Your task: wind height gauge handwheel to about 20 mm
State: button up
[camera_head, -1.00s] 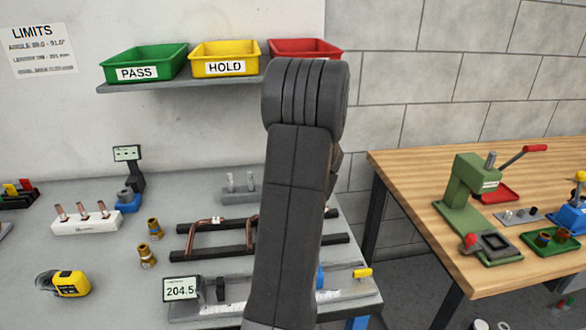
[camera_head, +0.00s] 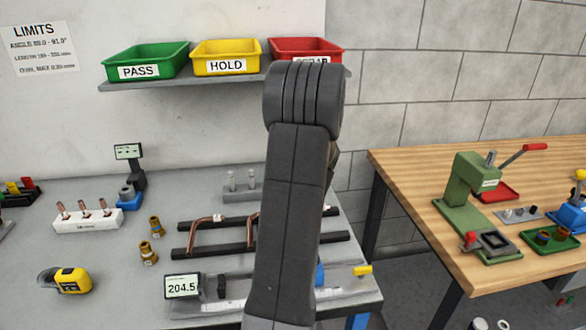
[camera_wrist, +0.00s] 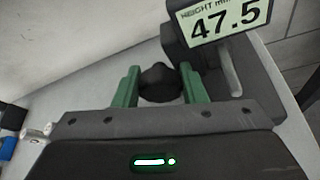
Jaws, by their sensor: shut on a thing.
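The height gauge's dark round handwheel (camera_wrist: 160,84) is at the middle of the wrist view. My gripper (camera_wrist: 160,78) is shut on it, with one green finger on each side. The gauge's display (camera_wrist: 228,22) stands just beyond it, headed as height and reading 47.5. In the head view my dark arm covers the middle of the picture, and I cannot see the gripper or the height gauge there.
On the grey bench, a length fixture shows 204.5 on its display (camera_head: 184,286). A bent copper tube (camera_head: 204,233) lies on black rails. A yellow tape measure (camera_head: 66,280) and brass fittings (camera_head: 150,252) are to the left. Bins sit on a shelf (camera_head: 180,83) behind.

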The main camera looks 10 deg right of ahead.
jog(key=n+h+b, duration=0.1)
jog(key=b, duration=0.1)
jog(key=n+h+b, duration=0.1)
jog(key=n+b, duration=0.1)
jog(key=b, duration=0.1)
jog(key=shift+a+f, duration=0.1)
jog(key=shift+f, duration=0.1)
jog(key=shift+r+n+h+b, duration=0.2)
jog(key=shift+n+h+b, duration=0.75)
jog(key=shift+b, duration=0.65)
jog(key=o, duration=1)
jog(key=shift+a+r+n, duration=0.1)
jog(key=shift+n, duration=0.15)
